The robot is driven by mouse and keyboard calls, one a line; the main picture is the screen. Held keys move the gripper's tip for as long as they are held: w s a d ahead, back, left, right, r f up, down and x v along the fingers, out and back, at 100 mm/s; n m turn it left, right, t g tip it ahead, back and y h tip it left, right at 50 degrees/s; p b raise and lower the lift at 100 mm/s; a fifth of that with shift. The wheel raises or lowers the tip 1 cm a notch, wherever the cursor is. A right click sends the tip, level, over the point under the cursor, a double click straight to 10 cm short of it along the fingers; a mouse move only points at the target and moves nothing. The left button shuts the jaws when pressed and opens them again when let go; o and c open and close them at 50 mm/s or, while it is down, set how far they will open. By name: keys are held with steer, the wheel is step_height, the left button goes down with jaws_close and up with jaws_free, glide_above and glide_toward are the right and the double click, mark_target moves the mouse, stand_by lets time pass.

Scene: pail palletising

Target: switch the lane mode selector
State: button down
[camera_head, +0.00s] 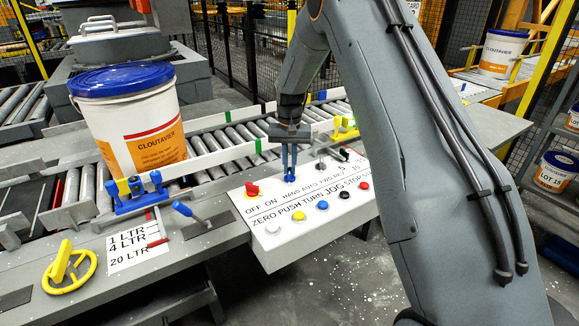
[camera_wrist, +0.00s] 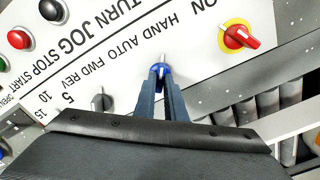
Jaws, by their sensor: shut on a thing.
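The lane mode selector is a blue knob (camera_wrist: 161,70) with a white pointer, set by the HAND AUTO print on the white control panel (camera_wrist: 130,50). In the head view the blue knob (camera_head: 290,178) shows just under my fingertips. My gripper (camera_wrist: 160,76) is shut on the knob, one finger on each side. In the wrist view the pointer sticks out past the fingertips. My gripper (camera_head: 289,172) comes down from above in the head view. Part of the knob is hidden by the fingers.
A red OFF ON switch (camera_head: 252,189) sits left of the knob, a black selector (camera_head: 320,164) right of it. Several push buttons line the panel's front. Behind is a roller conveyor (camera_head: 235,137) with a white pail (camera_head: 139,120). A blue-handled lever (camera_head: 182,208) stands further left.

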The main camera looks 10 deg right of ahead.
mark_target(290, 170)
steer(key=c, duration=1.8)
jaws_free()
step_height(290, 170, up, 8)
steer(key=shift+f+b, duration=0.1)
steer(key=shift+b, duration=0.8)
steer(key=shift+s, duration=0.1)
steer(key=s+n, duration=0.1)
steer(key=s, duration=1.1)
steer(key=s+f+n, duration=0.1)
steer(key=s, duration=1)
steer(key=s+n, duration=0.1)
steer(key=s, duration=1.1)
steer(key=shift+s+f+n+t, duration=0.3)
